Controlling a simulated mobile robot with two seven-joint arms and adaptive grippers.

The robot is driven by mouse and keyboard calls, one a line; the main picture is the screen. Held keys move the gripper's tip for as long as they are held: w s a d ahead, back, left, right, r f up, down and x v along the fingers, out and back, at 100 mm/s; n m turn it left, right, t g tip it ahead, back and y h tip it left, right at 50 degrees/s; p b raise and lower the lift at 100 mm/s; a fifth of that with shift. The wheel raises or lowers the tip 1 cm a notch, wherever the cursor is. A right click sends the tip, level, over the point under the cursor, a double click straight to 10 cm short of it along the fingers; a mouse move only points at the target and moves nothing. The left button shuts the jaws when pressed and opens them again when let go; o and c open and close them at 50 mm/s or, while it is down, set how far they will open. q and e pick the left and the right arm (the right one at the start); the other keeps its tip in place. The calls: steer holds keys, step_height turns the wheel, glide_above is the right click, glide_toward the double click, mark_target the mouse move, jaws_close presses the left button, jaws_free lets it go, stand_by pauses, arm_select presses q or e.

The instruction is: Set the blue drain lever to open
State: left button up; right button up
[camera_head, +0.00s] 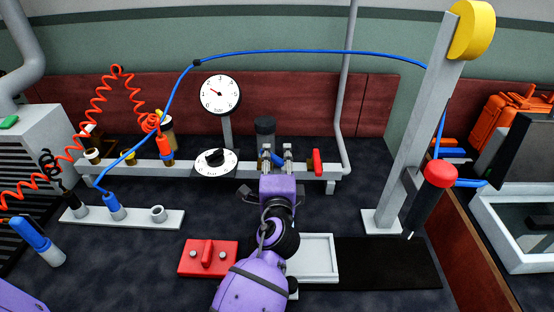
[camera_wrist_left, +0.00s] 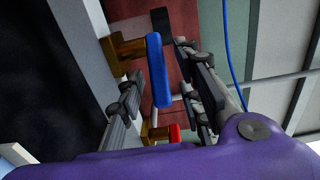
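The blue drain lever (camera_wrist_left: 157,72) sits on a brass valve (camera_wrist_left: 124,52) on the grey pipe rail. In the left wrist view its length runs roughly along the rail. In the head view only a small part of the blue lever (camera_head: 277,161) shows between my fingers. My left gripper (camera_head: 278,151) is open, its two fingers apart. In the left wrist view the gripper (camera_wrist_left: 158,62) has one finger on each side of the lever. Contact with the lever cannot be told. My right gripper is not in view.
A red lever (camera_head: 317,162) stands just right on the same rail (camera_head: 130,168). A dial (camera_head: 216,162) and a gauge (camera_head: 220,94) are to the left. A red block (camera_head: 207,257) and a white tray (camera_head: 318,257) lie in front. A grey post (camera_head: 412,130) rises at right.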

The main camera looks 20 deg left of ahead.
arm_select(q)
steer(key=v, duration=1.2)
